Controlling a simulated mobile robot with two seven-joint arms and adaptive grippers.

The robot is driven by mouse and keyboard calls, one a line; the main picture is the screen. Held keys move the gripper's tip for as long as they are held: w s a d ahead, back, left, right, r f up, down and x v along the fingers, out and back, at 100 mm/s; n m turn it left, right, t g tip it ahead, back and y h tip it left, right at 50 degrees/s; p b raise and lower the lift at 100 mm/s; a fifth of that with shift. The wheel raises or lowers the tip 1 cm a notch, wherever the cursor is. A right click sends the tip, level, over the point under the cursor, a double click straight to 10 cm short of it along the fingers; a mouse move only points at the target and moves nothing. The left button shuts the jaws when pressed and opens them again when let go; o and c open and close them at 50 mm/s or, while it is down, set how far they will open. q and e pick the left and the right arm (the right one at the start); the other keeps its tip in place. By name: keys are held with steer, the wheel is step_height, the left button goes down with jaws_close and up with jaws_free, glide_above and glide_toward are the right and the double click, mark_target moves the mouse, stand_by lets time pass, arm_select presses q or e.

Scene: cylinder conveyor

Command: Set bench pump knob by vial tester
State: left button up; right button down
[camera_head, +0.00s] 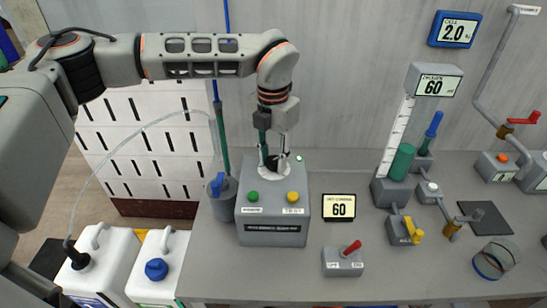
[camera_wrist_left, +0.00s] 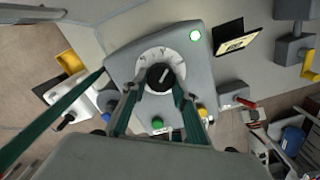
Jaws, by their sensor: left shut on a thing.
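The bench pump is a grey box (camera_head: 272,232) with a green button, a yellow button and a small lit green light on top. Its black knob (camera_wrist_left: 160,76) with a white pointer line sits on a pale round dial (camera_wrist_left: 177,58) in the left wrist view. My left gripper (camera_head: 270,158) reaches down from above and is shut on the knob, its green fingers on either side. In the head view, the fingers partly hide the knob. A column with a white scale and a green cylinder (camera_head: 402,162) stands at right under a display (camera_head: 434,80) reading 60. My right gripper is not in view.
A small black-framed display (camera_head: 339,207) reading 60 stands right of the pump. A grey box with a red lever (camera_head: 344,260) lies before it. A grey cup (camera_head: 222,196) holding a blue-handled tool is close on the left. White jugs (camera_head: 158,266) stand at lower left.

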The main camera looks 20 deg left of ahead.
mark_target(272, 160)
arm_select(q)
steer(key=m, duration=0.6)
steer(key=shift+w+a, duration=0.1)
steer(key=shift+a, duration=0.05)
steer(key=shift+m, duration=0.3)
steer(key=o, duration=1.1)
steer(key=shift+r, duration=0.1)
step_height(272, 160, up, 12)
stand_by(0.4)
